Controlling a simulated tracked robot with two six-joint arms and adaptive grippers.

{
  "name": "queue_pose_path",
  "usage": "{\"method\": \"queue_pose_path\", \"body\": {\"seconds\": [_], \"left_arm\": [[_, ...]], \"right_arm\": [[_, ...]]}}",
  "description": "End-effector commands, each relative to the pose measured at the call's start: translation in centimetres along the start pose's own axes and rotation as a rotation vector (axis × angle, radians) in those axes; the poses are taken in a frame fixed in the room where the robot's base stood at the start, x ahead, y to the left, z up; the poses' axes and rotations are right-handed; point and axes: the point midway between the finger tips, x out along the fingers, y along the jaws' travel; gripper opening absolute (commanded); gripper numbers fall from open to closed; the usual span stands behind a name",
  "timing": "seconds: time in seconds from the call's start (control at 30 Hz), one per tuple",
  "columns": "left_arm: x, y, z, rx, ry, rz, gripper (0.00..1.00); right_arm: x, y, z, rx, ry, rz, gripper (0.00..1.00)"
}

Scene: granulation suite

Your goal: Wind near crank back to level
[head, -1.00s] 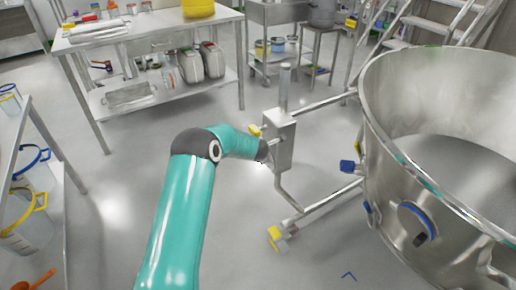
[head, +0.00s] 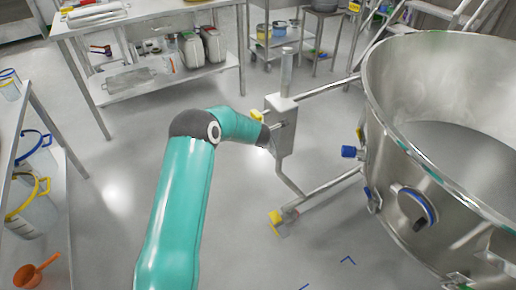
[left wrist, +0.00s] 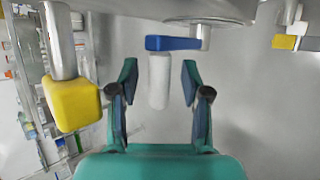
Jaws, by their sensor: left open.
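In the left wrist view, the near crank has a blue arm (left wrist: 172,43) that lies about level across the picture, and a white grip (left wrist: 159,88) hanging from its left end. My left gripper (left wrist: 158,78) is open, with one finger on each side of the white grip and a gap to both. In the head view, my left gripper (head: 268,137) is mostly hidden at the end of my teal arm, against the steel gearbox (head: 286,130) on its post. The crank itself is hidden there. My right gripper is not in view.
A yellow knob (left wrist: 72,103) on a steel rod stands left of my left gripper; it also shows in the head view (head: 256,115). A large steel bowl (head: 400,150) fills the right. A steel table (head: 150,20) stands behind. The floor between is clear.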

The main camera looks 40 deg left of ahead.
Motion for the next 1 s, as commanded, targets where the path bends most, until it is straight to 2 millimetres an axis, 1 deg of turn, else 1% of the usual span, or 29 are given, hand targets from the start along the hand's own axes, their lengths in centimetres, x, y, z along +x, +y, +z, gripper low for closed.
{"method": "queue_pose_path", "body": {"seconds": [0.17,0.4,0.6,0.8,1.0], "left_arm": [[-1.8,-1.5,-0.5,0.005,0.0,-0.003,0.48],[-5.2,-4.5,-1.5,0.004,-0.002,-0.007,0.48],[-7.7,-6.3,-2.2,0.002,-0.002,-0.004,0.48],[-8.8,-7.2,-2.6,0.001,-0.002,-0.002,0.48],[-9.0,-7.3,-2.7,0.0,-0.002,-0.001,0.48]], "right_arm": [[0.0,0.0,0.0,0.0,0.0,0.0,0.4],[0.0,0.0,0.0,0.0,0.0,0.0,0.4],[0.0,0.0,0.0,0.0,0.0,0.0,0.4],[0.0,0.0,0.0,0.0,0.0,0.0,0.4],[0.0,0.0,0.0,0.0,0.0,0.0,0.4]]}}
